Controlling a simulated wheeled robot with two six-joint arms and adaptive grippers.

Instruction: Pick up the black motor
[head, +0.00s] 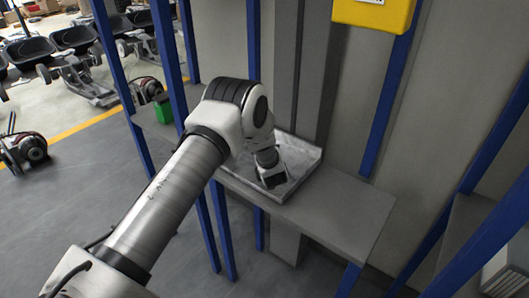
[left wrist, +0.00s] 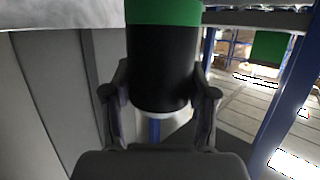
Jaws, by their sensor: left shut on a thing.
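The black motor (left wrist: 162,70) is a black cylinder with a green band. In the left wrist view it stands between the two fingers of my left gripper (left wrist: 160,98), which are shut on its sides. In the head view my left gripper (head: 271,179) is low over the grey metal tray (head: 303,152) on the shelf. The motor is not clearly visible there, hidden by my wrist and gripper. The motor's green end runs out of the top of the wrist view, so I cannot tell whether it touches the tray. My right gripper is out of view.
The grey shelf (head: 330,222) is bare to the right of the tray. A green box (head: 163,108) is on the shelf's left part. Blue posts (head: 171,62) stand along the shelf, and a yellow box (head: 374,12) hangs on the wall above.

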